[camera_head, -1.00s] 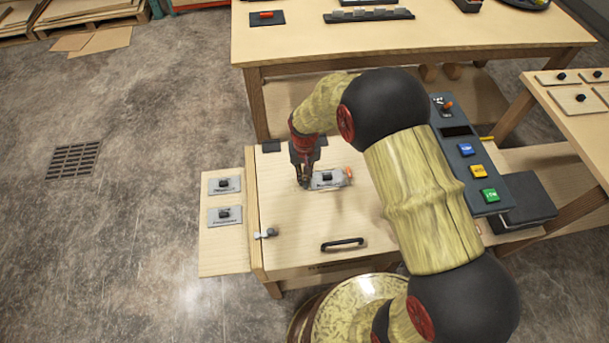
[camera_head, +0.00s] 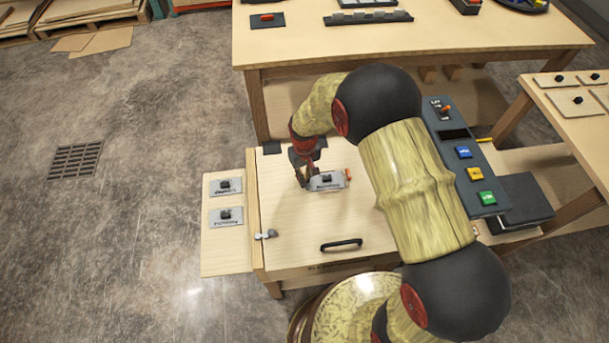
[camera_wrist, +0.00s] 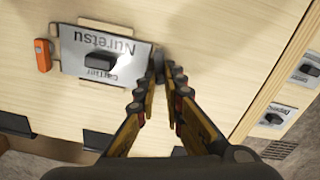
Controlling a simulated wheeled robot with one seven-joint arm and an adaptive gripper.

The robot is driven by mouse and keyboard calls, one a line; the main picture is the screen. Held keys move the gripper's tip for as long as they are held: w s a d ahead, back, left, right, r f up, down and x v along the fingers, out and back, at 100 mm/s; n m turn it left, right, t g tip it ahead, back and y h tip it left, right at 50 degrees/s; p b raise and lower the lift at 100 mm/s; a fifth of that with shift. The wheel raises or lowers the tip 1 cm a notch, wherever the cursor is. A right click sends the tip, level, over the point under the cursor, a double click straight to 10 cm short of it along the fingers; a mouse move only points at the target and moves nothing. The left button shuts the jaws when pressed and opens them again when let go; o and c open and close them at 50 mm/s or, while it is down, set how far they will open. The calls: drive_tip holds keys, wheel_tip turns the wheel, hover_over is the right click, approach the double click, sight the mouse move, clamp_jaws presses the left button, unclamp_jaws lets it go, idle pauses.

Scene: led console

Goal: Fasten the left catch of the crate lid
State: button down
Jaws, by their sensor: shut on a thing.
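The crate lid (camera_head: 285,215) is a pale wooden panel with a black handle (camera_head: 342,245) near its front edge. A light grey catch (camera_head: 266,234) sits at its front left edge; I cannot tell its exact position. A grey plate marked Nuretsu (camera_head: 327,183), with a black knob, lies on the lid and shows upside down in the wrist view (camera_wrist: 80,68). My gripper (camera_head: 303,184) is at the plate's left end, away from the front left catch. In the wrist view its fingertips (camera_wrist: 164,75) are together on a small piece there, mostly hidden.
A small orange piece (camera_head: 348,174) stands at the plate's other end. Two similar plates (camera_head: 225,216) lie on the ledge left of the crate. A control panel (camera_head: 466,160) with coloured buttons is at the right. My arm covers the lid's right side.

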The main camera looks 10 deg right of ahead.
drive_tip(key=n+p, duration=0.1)
drive_tip(key=n, duration=0.2)
drive_tip(key=shift+r+n+p, duration=0.1)
drive_tip(key=shift+n+p, duration=0.2)
drive_tip(key=shift+p, duration=0.05)
drive_tip(key=n+p, duration=0.1)
drive_tip(key=n, duration=0.2)
drive_tip(key=shift+a+n, duration=0.1)
drive_tip(key=shift+n, duration=0.2)
drive_tip(key=n+p, duration=0.1)
drive_tip(key=n, duration=0.2)
drive_tip(key=shift+s+n, duration=0.15)
drive_tip(key=shift+n, duration=0.15)
drive_tip(key=shift+n+p, duration=0.65)
drive_tip(key=shift+n, duration=1.25)
drive_tip(key=c, duration=2)
unclamp_jaws()
drive_tip(key=shift+o, duration=0.5)
wheel_tip(320, 180, up, 12)
